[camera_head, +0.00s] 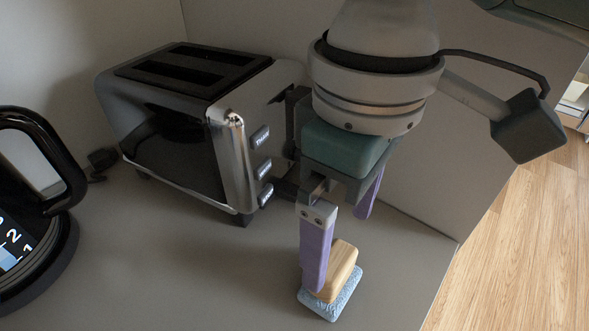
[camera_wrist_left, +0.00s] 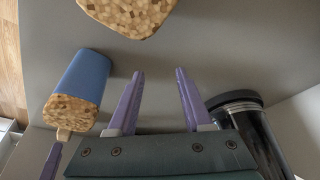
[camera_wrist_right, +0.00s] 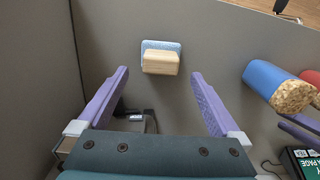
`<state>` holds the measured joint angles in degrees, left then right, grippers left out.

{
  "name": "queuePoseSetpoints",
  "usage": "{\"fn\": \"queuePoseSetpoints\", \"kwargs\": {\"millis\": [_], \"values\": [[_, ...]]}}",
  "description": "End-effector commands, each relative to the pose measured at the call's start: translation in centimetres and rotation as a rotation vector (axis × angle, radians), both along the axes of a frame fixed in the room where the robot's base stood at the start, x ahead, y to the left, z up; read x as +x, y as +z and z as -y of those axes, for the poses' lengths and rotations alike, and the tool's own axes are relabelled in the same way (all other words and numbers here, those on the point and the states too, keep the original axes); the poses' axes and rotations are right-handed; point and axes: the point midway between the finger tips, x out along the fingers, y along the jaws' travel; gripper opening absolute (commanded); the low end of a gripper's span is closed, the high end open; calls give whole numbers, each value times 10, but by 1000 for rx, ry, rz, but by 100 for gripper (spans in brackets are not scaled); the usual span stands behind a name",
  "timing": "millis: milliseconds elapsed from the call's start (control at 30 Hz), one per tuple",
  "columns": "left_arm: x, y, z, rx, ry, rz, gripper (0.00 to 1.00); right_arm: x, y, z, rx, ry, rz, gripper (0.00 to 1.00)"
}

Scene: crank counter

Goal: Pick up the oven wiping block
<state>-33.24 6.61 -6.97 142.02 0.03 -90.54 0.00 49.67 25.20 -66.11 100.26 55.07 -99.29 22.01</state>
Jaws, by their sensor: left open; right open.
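The oven wiping block (camera_head: 343,268) stands on the grey counter in the head view. It has a light wooden grip on a pale blue textured pad. My right gripper (camera_head: 340,252) is open and points down at it. One purple finger partly hides the block in the head view. In the right wrist view the block (camera_wrist_right: 160,62) lies just past the open fingertips (camera_wrist_right: 160,74), roughly centred between them, and nothing is held. My left gripper (camera_wrist_left: 160,74) is open and empty in the left wrist view. It is not in the head view.
A chrome and black toaster (camera_head: 180,120) stands behind the block, to the left. A black kettle-like appliance (camera_head: 40,220) is at the far left. A blue object with a speckled end (camera_wrist_right: 275,85) lies right of the block in the right wrist view. The counter's right edge is nearby.

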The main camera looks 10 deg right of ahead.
Motion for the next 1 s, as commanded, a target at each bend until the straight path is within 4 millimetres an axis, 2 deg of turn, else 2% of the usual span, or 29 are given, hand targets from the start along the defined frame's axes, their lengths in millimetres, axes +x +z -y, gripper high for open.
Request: {"fn": "queuePoseSetpoints", "kwargs": {"millis": [167,400,500,700,767,1000], "values": [[0,-4,1,-2,1,0,50,0,-17,0,-1,0,1,100],[0,-13,0,-2,2,1,50,-2,-54,1,-1,0,1,100],[0,-13,0,1,0,1,50,-2,-60,1,-1,1,1,100],[0,-13,-2,7,-3,1,50,-2,-60,1,0,2,3,100],[0,-13,-2,8,-4,1,50,-2,-60,1,0,2,3,96],[0,-13,-3,10,-4,1,50,-2,-60,1,0,2,3,68]]}}
